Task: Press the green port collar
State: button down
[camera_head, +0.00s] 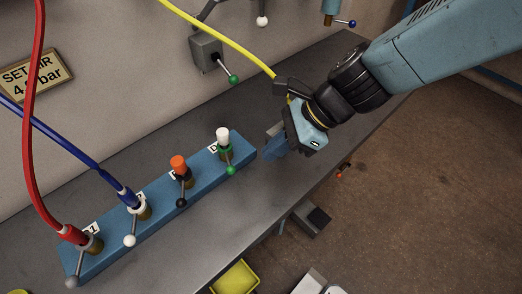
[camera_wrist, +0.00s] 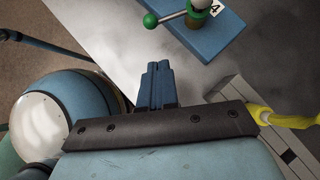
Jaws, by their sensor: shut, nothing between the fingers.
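The green port collar (camera_head: 224,152) is at the right end of the blue manifold block (camera_head: 160,188), around the base of a white-topped port. A lever with a green ball (camera_head: 231,169) sticks out beside it. In the wrist view, the green collar (camera_wrist: 194,21) and the green ball (camera_wrist: 151,20) are at the top, near a label 4. My gripper (camera_head: 275,148) is over the bench, right of the block's right end and apart from the collar. Its blue fingers (camera_wrist: 158,72) are together with nothing between them in the wrist view.
A red hose (camera_head: 36,110) and a blue hose (camera_head: 70,150) are on the block's left ports; an orange cap (camera_head: 179,163) tops another port. A yellow hose (camera_head: 225,42) runs down beside my wrist. A wall valve with a green ball (camera_head: 233,79) is behind.

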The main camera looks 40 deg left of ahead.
jog(key=v, duration=0.7)
jog(key=shift+w+d+r, duration=0.15)
jog(key=shift+d+r, duration=0.05)
jog(key=shift+d, duration=0.1)
